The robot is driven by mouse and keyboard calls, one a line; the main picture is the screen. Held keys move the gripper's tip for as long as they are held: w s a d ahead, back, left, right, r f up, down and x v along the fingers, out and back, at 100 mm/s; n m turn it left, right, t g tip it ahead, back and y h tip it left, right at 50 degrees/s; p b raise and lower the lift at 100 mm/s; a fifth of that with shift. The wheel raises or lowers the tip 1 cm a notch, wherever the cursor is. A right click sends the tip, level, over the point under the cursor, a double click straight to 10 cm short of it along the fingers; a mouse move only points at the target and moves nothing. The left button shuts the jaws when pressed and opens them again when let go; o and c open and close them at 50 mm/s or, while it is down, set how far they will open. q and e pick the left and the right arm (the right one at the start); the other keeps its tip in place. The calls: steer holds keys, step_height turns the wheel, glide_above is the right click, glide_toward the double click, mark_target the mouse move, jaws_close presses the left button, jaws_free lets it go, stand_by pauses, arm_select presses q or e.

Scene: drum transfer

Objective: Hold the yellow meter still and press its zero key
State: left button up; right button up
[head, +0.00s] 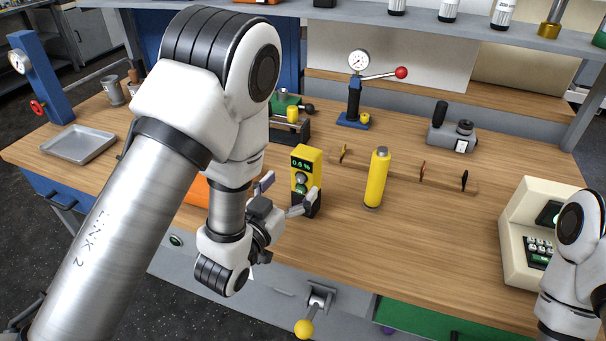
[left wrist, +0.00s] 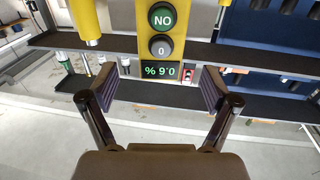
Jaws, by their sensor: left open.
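The yellow meter (head: 309,158) stands upright on the bench, with a green-lit display reading 0.6 %. In the left wrist view the meter (left wrist: 178,57) appears upside down, with a green NO-looking key, which is ON inverted, and a grey zero key (left wrist: 161,46) beside the display. My left gripper (head: 288,194) is open at the meter's front, low down. In the left wrist view its fingers (left wrist: 158,87) are spread on either side of the meter's outline, with gaps on both sides. I cannot tell whether the fingertips reach past its front face. My right gripper is out of view.
A yellow cylinder (head: 377,180) stands right of the meter, before a wooden rack (head: 443,180). A cream keypad machine (head: 516,228) is at the right, near my right arm. A metal tray (head: 78,146) lies at the left. A gauge press (head: 354,105) stands behind. Bench front right of the meter is clear.

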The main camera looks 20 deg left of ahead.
mark_target(301, 175)
arm_select(q)
steer(key=w+b, duration=0.1)
steer(key=b, duration=0.1)
steer(key=w+f+b, duration=0.1)
steer(key=b, duration=0.2)
steer(key=shift+d+f+b, duration=0.15)
steer(key=shift+b, duration=0.2)
steer(key=w, duration=0.1)
steer(key=w+r+p, duration=0.1)
steer(key=w, duration=0.2)
steer(key=shift+d+r+p, duration=0.15)
steer(key=shift+d+p, duration=0.15)
steer(key=shift+d, duration=0.05)
steer(key=shift+w+d, duration=0.1)
steer(key=shift+w, duration=0.45)
steer(key=c, duration=1.6)
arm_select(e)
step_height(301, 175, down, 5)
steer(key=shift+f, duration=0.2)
arm_select(q)
steer(key=shift+o, duration=0.2)
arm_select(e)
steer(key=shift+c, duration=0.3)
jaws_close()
